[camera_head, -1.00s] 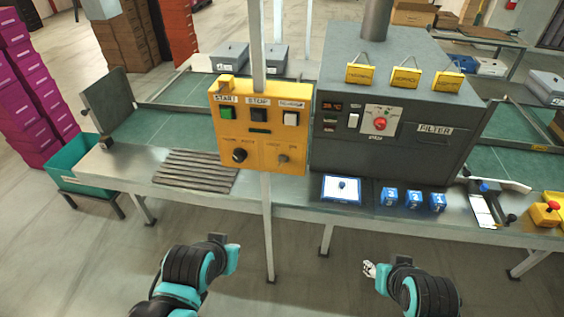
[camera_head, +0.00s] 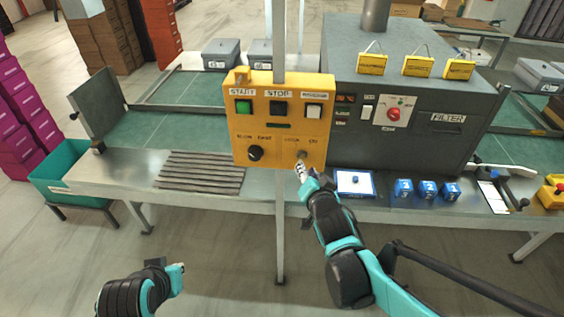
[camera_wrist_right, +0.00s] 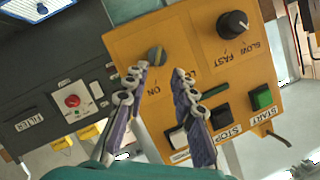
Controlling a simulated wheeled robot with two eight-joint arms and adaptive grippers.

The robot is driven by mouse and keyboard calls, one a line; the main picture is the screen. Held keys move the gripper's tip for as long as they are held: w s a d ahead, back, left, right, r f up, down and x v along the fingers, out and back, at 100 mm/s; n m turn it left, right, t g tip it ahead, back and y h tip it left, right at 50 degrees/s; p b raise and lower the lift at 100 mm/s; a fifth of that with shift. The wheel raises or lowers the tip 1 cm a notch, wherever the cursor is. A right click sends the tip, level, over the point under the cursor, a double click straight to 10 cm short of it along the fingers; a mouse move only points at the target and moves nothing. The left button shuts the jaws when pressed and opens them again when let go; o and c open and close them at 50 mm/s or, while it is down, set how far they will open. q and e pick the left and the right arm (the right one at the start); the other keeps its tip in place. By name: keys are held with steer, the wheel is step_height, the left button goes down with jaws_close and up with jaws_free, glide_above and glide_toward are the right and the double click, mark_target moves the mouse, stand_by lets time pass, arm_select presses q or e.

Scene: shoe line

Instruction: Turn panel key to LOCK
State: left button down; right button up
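The yellow control panel (camera_head: 280,122) stands on a post at the front of the line. Its small key switch (camera_head: 302,154) is at the lower right, under small labels too blurred to read fully. My right gripper (camera_head: 299,168) is just below the key in the head view. In the right wrist view, the fingers (camera_wrist_right: 160,76) are apart and empty, and the key (camera_wrist_right: 156,55) shows beyond the left fingertip. I cannot tell if they touch. The LOCK lettering is mostly hidden by a finger. My left gripper (camera_head: 178,280) is low at the left, away from the panel; its finger gap is unclear.
The panel also carries a black speed knob (camera_head: 255,153), a green start button (camera_head: 243,107), a black stop button (camera_head: 278,108) and a white button (camera_head: 313,111). A grey machine (camera_head: 400,110) stands close at the right. Several blue cubes (camera_head: 427,189) sit on the bench.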

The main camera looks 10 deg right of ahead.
mark_target(302, 158)
steer(key=b+x, duration=0.2)
steer(key=x, duration=0.5)
steer(key=shift+s+d, duration=0.1)
jaws_close()
